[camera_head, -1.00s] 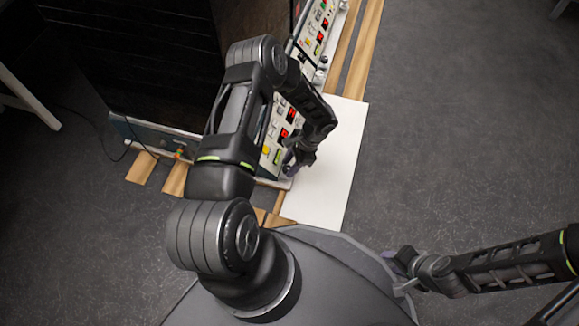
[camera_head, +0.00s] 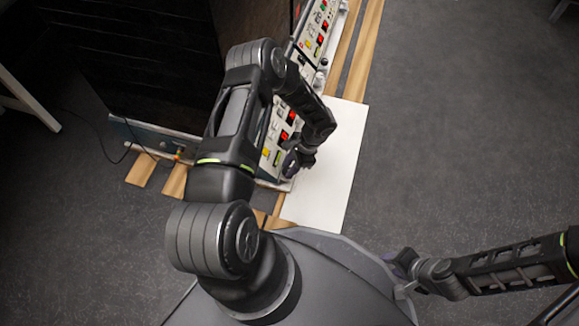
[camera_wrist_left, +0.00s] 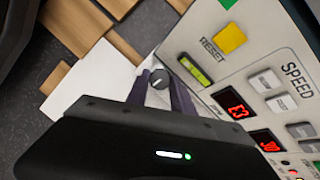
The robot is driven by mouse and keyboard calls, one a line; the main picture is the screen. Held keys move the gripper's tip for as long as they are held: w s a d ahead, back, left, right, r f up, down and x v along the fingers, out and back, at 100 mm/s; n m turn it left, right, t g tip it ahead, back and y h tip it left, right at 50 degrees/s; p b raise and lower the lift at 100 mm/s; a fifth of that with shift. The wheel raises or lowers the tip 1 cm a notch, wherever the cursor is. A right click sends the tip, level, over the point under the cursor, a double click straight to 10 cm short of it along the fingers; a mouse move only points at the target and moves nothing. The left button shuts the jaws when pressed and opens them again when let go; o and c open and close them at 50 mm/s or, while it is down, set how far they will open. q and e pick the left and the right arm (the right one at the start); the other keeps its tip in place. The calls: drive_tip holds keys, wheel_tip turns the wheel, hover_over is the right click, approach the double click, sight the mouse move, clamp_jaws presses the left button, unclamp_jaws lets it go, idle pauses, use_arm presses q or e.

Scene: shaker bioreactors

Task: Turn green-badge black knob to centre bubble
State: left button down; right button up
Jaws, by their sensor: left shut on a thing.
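My left gripper (camera_wrist_left: 160,92) is shut on a round black knob (camera_wrist_left: 158,79) at the machine's lower corner, one finger on each side of it. The knob's top carries a light mark. A green-yellow bubble level (camera_wrist_left: 195,70) lies on the panel just right of the knob; the bubble's exact place is too small to tell. No green badge can be made out. In the head view the left gripper (camera_head: 291,166) is at the panel's near corner, hiding the knob. My right gripper (camera_head: 398,276) is at the lower right, away from the machine; its jaw opening is unclear.
The control panel (camera_wrist_left: 258,62) has a yellow RESET button (camera_wrist_left: 229,38), red displays and SPEED keys. A white board (camera_head: 325,185) lies beside the machine over wooden slats (camera_head: 364,50). A similar panel (camera_head: 318,28) stands further back. Grey floor at right is clear.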

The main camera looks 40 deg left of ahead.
use_arm(q)
drive_tip(key=shift+m, duration=0.3)
drive_tip(key=m, duration=0.2)
drive_tip(key=m+t+y, duration=0.1)
drive_tip(key=m, duration=0.1)
drive_tip(key=shift+s+d, duration=0.15)
drive_tip(key=m+t, duration=0.1)
drive_tip(key=m, duration=0.1)
drive_tip(key=shift+s+m+y, duration=0.1)
drive_tip(key=shift+m+y, duration=0.2)
drive_tip(key=shift+m, duration=0.1)
drive_tip(key=m+t+b, duration=0.1)
drive_tip(key=m+b, duration=0.1)
drive_tip(key=m, duration=0.1)
drive_tip(key=shift+s+f+t+b, duration=0.2)
drive_tip(key=shift+t+b, duration=0.1)
drive_tip(key=shift+t, duration=0.1)
drive_tip(key=shift+r+m+t+b, duration=0.2)
drive_tip(key=shift+m+t+b, duration=0.3)
drive_tip(key=shift+m+b, duration=0.9)
drive_tip(key=shift+m, duration=0.3)
drive_tip(key=c, duration=1.4)
unclamp_jaws()
